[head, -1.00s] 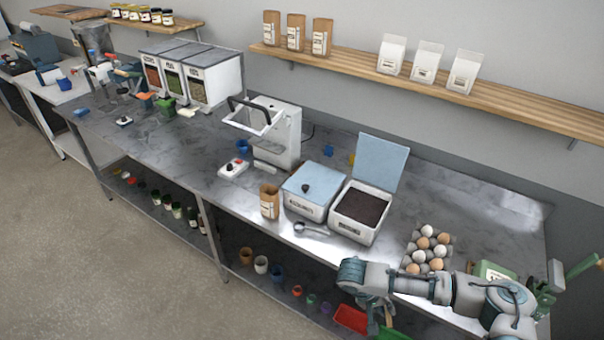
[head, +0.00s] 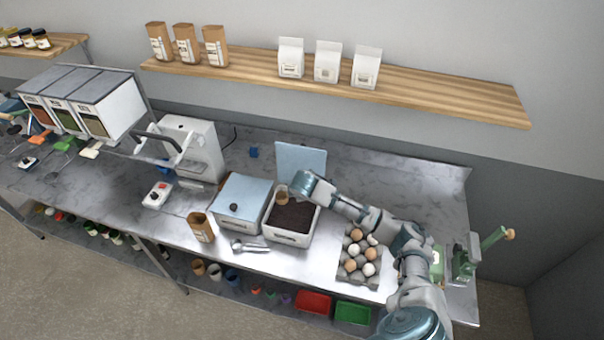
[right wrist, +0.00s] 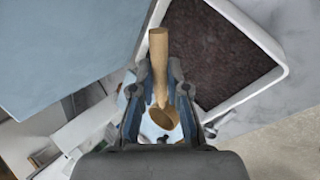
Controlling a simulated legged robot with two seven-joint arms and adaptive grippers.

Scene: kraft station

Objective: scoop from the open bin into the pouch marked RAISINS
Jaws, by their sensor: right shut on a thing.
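The open bin (head: 290,239) is a white box of dark contents with its blue lid (head: 301,160) raised behind. It also shows in the right wrist view (right wrist: 281,64). My right gripper (head: 293,190) is above the bin's back left part, shut on a wooden scoop (right wrist: 158,65). The scoop's tan end shows in the head view (head: 282,198); I cannot tell whether it holds anything. A brown pouch (head: 201,229) stands upright left of the bins; its label is too small to read. My left gripper is not in view.
A closed bin (head: 240,205) stands between the pouch and the open bin. A metal scoop (head: 248,246) lies in front. An egg tray (head: 358,262) is to the right. A sealing press (head: 190,150) stands left. Wall shelf (head: 420,98) holds more pouches.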

